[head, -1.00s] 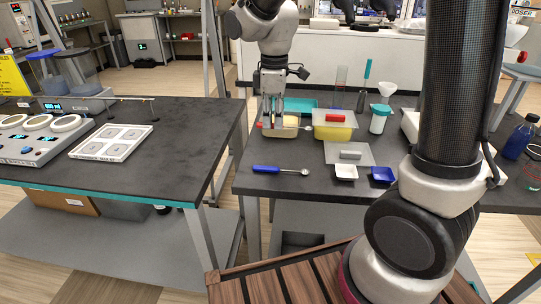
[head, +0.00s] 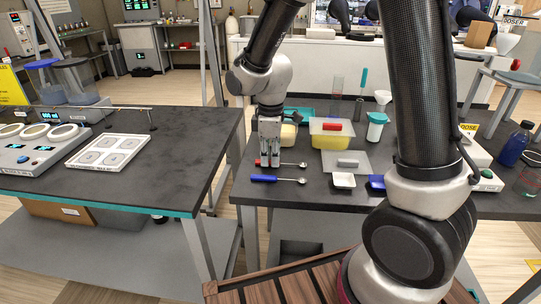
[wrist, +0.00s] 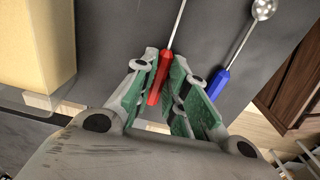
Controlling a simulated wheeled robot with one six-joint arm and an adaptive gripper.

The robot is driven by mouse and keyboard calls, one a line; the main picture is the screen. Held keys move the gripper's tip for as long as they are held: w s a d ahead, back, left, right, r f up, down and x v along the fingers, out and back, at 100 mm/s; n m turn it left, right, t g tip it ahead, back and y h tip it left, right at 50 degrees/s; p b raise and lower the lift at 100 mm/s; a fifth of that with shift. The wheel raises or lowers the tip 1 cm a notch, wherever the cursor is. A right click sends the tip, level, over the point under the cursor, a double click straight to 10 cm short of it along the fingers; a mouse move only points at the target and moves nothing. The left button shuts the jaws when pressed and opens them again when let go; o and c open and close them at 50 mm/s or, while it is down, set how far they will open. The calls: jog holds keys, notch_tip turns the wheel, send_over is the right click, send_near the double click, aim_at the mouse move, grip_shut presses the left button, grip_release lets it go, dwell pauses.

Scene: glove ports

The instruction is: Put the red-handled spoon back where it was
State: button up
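The red-handled spoon (head: 290,164) is in my gripper (head: 268,163), its metal bowl pointing right in the head view. In the wrist view its red handle (wrist: 160,78) lies between the two fingertips (wrist: 164,62), which look closed around it. The spoon is low over the dark bench (head: 225,193); I cannot tell whether it touches the top. The blue-handled spoon (head: 265,179) lies on the bench just in front of it, roughly parallel; it also shows in the wrist view (wrist: 220,82).
A white dish (head: 343,181) and a blue dish (head: 376,183) stand right of the spoons.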

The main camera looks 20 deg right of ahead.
jog(key=o, duration=0.4)
jog(key=shift+c, duration=0.2)
jog(key=shift+r, duration=0.1)
notch_tip(320, 180, up, 12)
jog(key=s+d+r+m+t, duration=0.2)
jog(key=s+d+r+m, duration=0.1)
jog(key=s+d+m, duration=0.3)
jog(key=s+d+r+m+t, duration=0.2)
jog(key=s+d+m, duration=0.5)
jog(key=s+d, duration=0.4)
jog(key=s+r, duration=0.1)
jog(key=s, duration=0.2)
jog(key=shift+d+r+m, duration=0.3)
